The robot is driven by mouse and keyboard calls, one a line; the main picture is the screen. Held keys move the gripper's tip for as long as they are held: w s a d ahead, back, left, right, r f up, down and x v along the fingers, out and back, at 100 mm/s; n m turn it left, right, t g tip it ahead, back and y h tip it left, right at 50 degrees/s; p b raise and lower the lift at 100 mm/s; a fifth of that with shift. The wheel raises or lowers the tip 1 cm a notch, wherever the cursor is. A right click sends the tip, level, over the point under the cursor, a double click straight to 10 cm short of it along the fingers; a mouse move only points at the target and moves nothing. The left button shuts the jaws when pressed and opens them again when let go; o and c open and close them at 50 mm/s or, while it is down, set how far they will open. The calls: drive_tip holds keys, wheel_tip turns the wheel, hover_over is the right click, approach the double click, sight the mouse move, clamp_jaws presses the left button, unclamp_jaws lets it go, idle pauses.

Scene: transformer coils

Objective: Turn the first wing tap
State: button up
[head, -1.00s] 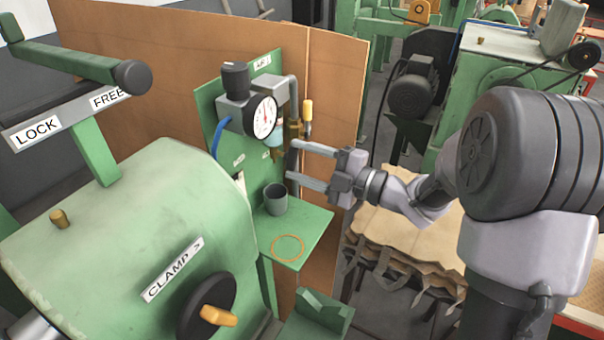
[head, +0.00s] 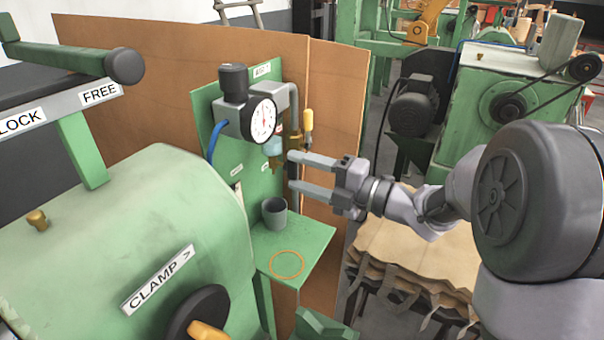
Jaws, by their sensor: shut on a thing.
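A pressure regulator with a round white gauge (head: 262,119) is on a green upright panel (head: 212,165). A clear bluish bowl (head: 273,147) hangs under it, with a small brass wing tap (head: 276,164) at its bottom. My gripper (head: 290,171) reaches in from the right with its two fingers one above the other at the tap. It is shut on the wing tap, though the contact is small and partly hidden by the fingertips. A brass valve with a yellow handle (head: 307,119) is on the pipe just above the fingers.
A grey cup (head: 274,213) stands on the green shelf (head: 307,241) below, near an orange ring mark (head: 287,264). A vertical pipe (head: 294,103) runs close to the fingers. A large green machine (head: 165,220) fills the left. A brown board (head: 335,110) stands behind.

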drive_tip(key=o, duration=1.4)
drive_tip(key=p+v, duration=0.5)
drive_tip(key=v, duration=1.2)
drive_tip(key=shift+s+d, duration=0.1)
drive_tip(key=shift+d, duration=0.1)
